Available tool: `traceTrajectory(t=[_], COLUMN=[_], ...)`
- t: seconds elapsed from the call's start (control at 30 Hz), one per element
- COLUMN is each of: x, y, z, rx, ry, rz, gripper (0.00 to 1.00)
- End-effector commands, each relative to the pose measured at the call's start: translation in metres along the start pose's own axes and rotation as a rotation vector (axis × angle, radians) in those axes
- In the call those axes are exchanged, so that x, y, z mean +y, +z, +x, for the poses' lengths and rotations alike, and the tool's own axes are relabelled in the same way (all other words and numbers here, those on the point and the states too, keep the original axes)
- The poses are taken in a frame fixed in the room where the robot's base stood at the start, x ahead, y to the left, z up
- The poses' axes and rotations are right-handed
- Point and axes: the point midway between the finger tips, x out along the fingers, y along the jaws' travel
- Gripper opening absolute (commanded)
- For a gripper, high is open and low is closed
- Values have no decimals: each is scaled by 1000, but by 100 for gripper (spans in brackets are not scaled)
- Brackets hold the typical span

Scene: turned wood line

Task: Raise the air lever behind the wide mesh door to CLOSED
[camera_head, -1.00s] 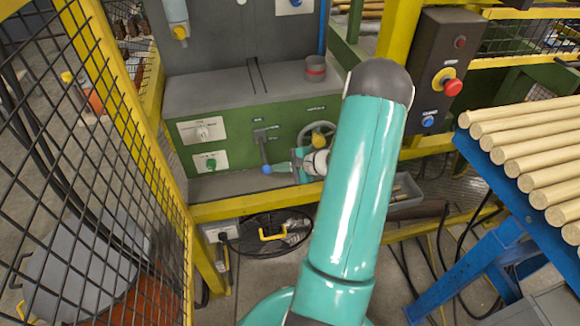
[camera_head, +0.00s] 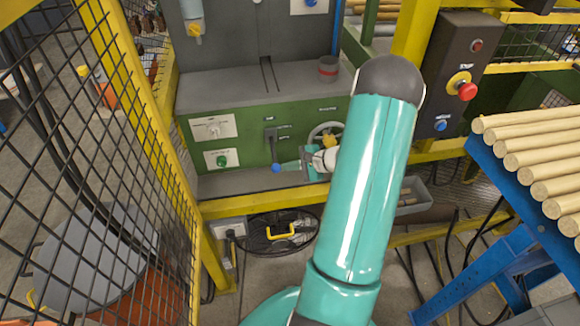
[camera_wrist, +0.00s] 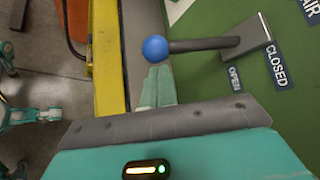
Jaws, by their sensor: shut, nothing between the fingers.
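The air lever (camera_head: 272,147) is a dark rod with a blue ball knob (camera_head: 276,168), hanging down from its pivot on the green panel. In the wrist view the lever (camera_wrist: 205,44) lies across the picture, with OPEN and CLOSED labels beside its pivot plate; its knob (camera_wrist: 155,48) is at the OPEN side. My gripper (camera_head: 286,167) is shut and empty, its fingertips right beside the knob. In the wrist view the gripper (camera_wrist: 159,72) ends just under the knob; whether they touch I cannot tell. The mesh door (camera_head: 75,150) stands at the left, clear of the panel.
A handwheel (camera_head: 325,132) is behind my wrist. A yellow rail (camera_head: 265,200) runs below the panel. A control box (camera_head: 452,75) and a blue rack of wooden rods (camera_head: 535,165) stand at the right.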

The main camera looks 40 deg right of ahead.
Motion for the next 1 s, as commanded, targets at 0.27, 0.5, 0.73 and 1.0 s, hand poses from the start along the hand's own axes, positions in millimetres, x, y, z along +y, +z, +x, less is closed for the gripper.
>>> traceTrajectory(t=[0.27,0.5,0.73,1.0], x=[-3,-10,-25,-46], y=[6,18,35,50], z=[-4,-14,-27,-40], rx=[-2,-1,-2,-2], ry=[40,130,272,438], rz=[42,142,300,491], gripper=[0,0,0,0])
